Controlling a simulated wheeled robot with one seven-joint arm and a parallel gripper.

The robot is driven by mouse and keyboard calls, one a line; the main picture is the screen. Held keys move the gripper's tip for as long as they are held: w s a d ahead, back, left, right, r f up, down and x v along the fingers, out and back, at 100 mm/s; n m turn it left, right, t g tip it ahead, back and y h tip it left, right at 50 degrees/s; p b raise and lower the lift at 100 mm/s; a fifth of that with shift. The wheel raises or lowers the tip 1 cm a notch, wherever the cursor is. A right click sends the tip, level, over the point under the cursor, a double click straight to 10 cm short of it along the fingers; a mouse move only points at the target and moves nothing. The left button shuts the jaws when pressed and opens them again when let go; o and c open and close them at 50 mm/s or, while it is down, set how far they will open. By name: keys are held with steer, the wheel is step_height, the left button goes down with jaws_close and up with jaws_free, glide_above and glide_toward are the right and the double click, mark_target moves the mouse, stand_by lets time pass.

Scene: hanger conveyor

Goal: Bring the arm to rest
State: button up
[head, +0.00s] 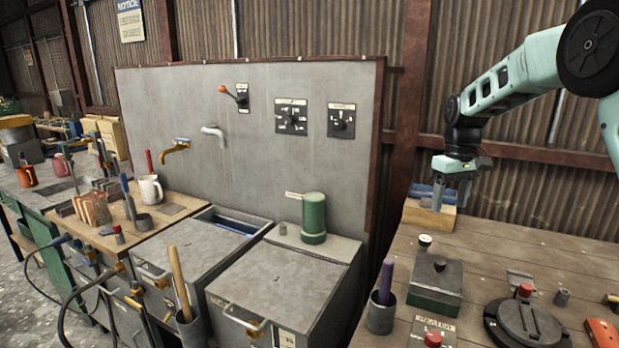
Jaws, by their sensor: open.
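My arm reaches in from the upper right of the head view, pale green with black joints. My gripper (452,195) hangs pointing down over the left back part of the wooden workbench (490,247). Its two grey fingers are apart, and I see nothing held between them. A wooden block (428,217) with blue items (421,191) stands right behind or below the fingers. I cannot tell whether the fingers touch it.
On the bench are a green-grey box (435,285), a round black device (527,322), a red button (432,340) and a dark cup (381,315). Left are grey cabinets (285,280) with a green cylinder (314,218) and a grey panel (260,150). A corrugated wall stands behind.

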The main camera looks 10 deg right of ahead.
steer(key=s+a+n+y, duration=0.1)
steer(key=s+a+n, duration=0.1)
steer(key=s+a, duration=0.75)
steer(key=s+a+n, duration=0.1)
steer(key=s+a, duration=0.5)
steer(key=a, duration=0.7)
steer(key=s+a+f+n+b, duration=0.1)
steer(key=s+a+f, duration=0.1)
steer(key=s, duration=0.9)
steer(key=s+a+f+n, duration=0.1)
steer(key=s+a+f, duration=0.2)
steer(key=s, duration=0.9)
steer(key=shift+a+f+n+b, duration=0.2)
steer(key=shift+n+b, duration=0.1)
steer(key=shift+b, duration=0.05)
steer(key=shift+s+f, duration=0.1)
steer(key=shift+s, duration=0.2)
steer(key=shift+c, duration=0.3)
